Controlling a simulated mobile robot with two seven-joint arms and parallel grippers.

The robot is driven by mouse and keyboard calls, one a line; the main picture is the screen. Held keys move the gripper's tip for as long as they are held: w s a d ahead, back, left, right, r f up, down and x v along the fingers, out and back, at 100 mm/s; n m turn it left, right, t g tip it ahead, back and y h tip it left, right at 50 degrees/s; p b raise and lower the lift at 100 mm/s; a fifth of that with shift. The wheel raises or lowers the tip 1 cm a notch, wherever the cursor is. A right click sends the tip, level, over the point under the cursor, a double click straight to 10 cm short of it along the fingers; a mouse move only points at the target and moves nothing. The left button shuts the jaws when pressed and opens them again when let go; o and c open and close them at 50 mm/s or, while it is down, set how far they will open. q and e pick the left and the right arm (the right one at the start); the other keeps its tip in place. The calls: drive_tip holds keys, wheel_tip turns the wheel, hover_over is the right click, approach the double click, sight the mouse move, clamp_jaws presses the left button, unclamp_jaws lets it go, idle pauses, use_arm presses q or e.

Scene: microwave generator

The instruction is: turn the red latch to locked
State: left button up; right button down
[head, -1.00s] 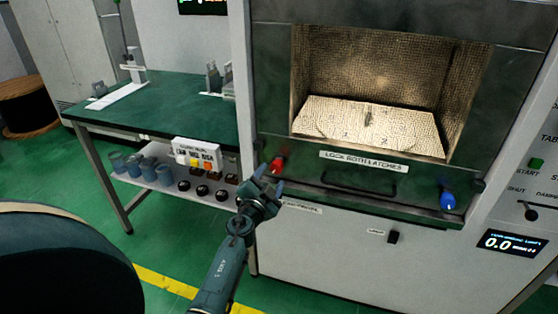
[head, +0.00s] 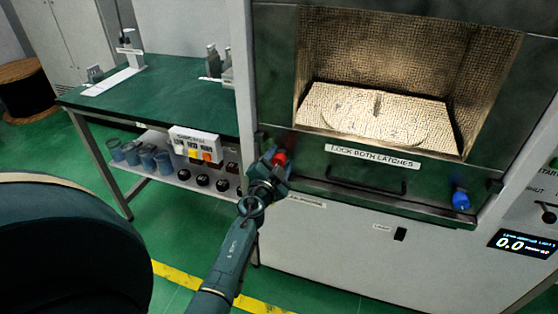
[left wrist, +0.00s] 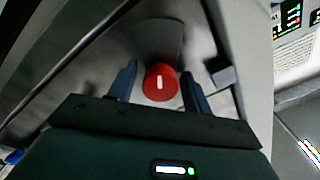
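The red latch (head: 280,158) is on the left of the microwave door's lower edge. In the left wrist view the red latch (left wrist: 160,82) is a round red knob with a white mark running nearly up and down. My left gripper (head: 272,160) is at the latch. In the left wrist view its two fingers (left wrist: 158,84) are apart, one on each side of the knob, with small gaps showing. I cannot tell how deep the knob sits between them. My right gripper is not in view.
A blue latch (head: 461,200) is at the right of the door. A black handle (head: 366,184) lies below the "LOCK BOTH LATCHES" label (head: 372,156). A green-topped bench (head: 170,100) with cups and knobs below stands left of the microwave.

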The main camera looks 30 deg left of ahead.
use_arm(q)
drive_tip(key=c, duration=0.8)
drive_tip(key=shift+o, duration=0.2)
drive_tip(key=shift+a+m, duration=0.1)
drive_tip(key=shift+m, duration=0.3)
drive_tip(key=m, duration=0.3)
drive_tip(key=shift+a+r, duration=0.1)
drive_tip(key=m, duration=0.5)
drive_tip(key=shift+m, duration=0.3)
drive_tip(key=m, duration=0.4)
drive_tip(key=shift+m, duration=0.3)
drive_tip(key=shift+r+m, duration=0.1)
drive_tip(key=shift+m, duration=1.8)
drive_tip(key=o, duration=0.7)
drive_tip(key=shift+c, duration=0.2)
drive_tip(key=shift+o, duration=1.4)
